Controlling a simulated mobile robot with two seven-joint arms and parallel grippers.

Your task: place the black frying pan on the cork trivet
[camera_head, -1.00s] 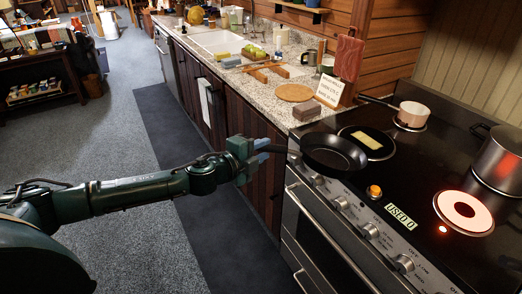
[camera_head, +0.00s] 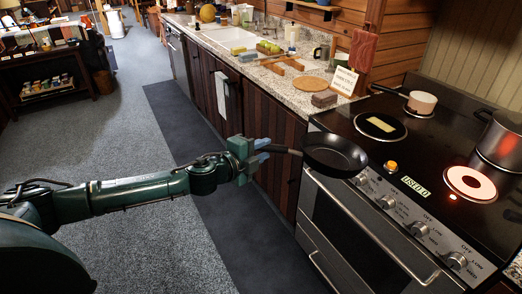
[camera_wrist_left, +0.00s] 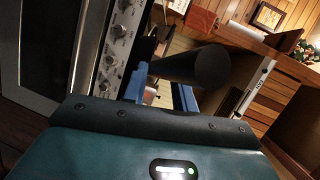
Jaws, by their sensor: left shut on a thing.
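The black frying pan (camera_head: 337,156) hangs level in the head view, overlapping the front left corner of the stove. My left gripper (camera_head: 264,152) is shut on its handle, which points left. In the left wrist view the blue fingers of my left gripper (camera_wrist_left: 160,92) hold the dark handle (camera_wrist_left: 210,67), seen nearly end-on; the pan's bowl is not clear there. The round cork trivet (camera_head: 310,82) lies bare on the granite counter, farther back and left of the stove. My right gripper is not in view.
A grey-brown block (camera_head: 324,100) sits on the counter between trivet and stove. A small sign (camera_head: 344,80) stands right of the trivet. On the stove are a glowing burner (camera_head: 470,184), a small saucepan (camera_head: 421,102) and a large pot (camera_head: 500,140).

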